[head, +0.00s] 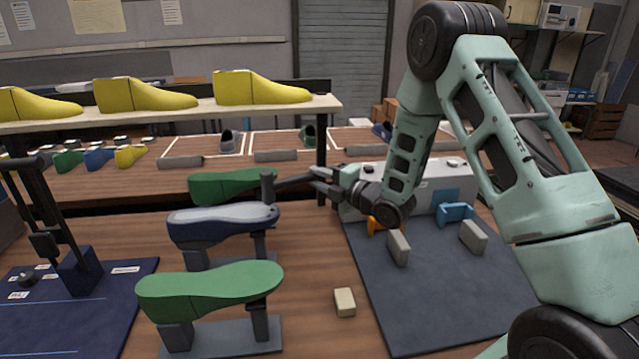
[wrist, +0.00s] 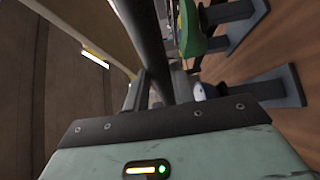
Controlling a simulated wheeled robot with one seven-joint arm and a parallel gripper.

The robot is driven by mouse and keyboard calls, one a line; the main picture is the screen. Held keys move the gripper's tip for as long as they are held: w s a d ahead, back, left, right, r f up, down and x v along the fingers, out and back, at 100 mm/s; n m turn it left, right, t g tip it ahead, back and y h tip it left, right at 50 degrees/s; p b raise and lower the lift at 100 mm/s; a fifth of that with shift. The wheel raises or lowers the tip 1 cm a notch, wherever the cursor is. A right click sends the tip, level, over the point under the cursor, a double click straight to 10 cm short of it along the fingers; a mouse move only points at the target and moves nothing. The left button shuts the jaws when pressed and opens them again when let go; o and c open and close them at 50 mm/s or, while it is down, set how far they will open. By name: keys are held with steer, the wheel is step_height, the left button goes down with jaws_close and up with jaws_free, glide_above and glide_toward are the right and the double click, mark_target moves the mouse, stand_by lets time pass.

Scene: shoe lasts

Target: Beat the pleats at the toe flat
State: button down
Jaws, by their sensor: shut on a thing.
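The blue last (head: 205,233) lies sole up on a stand in the head view, with a pale grey covering (head: 215,213) over its top face. Its right end is under the hammer (head: 268,188). My gripper (head: 322,181) is shut on the hammer's dark handle, to the right of the last. The hammer head points down just above or on that right end; I cannot tell whether it touches. Pleats are too small to make out. In the wrist view the handle (wrist: 146,45) runs up between the fingers, and only a bit of the pale covering (wrist: 198,92) shows.
A green last (head: 210,288) on a stand is in front, and another green last (head: 225,183) is close behind. A small beige block (head: 344,301) lies on the bench. A dark mat (head: 440,290) with upright blocks is at right. A shelf with yellow lasts (head: 145,95) stands behind.

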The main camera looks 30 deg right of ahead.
steer(key=shift+r, duration=0.45)
steer(key=shift+r+b, duration=1.3)
steer(key=shift+r, duration=0.05)
stand_by(0.5)
